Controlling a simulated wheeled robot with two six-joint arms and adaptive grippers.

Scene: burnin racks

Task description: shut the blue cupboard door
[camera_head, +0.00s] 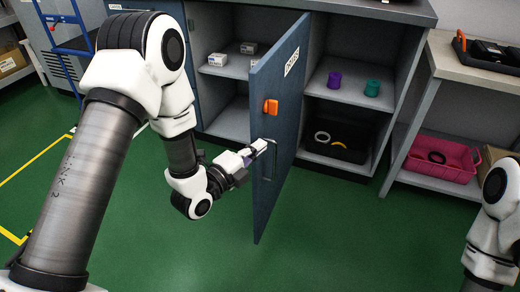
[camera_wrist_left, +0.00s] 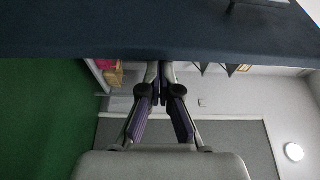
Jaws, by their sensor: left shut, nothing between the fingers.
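The blue cupboard door (camera_head: 282,85) stands wide open, its free edge towards me, with a white label and an orange tag on it. The cupboard (camera_head: 205,22) behind it shows open shelves on both sides of the door.
A purple spool (camera_head: 334,80) and a teal spool (camera_head: 372,88) stand on the right shelf, above a black bin (camera_head: 350,118). Small white boxes sit on the left shelf. A pink crate (camera_head: 437,173) is under the right bench. The green floor in front is clear.

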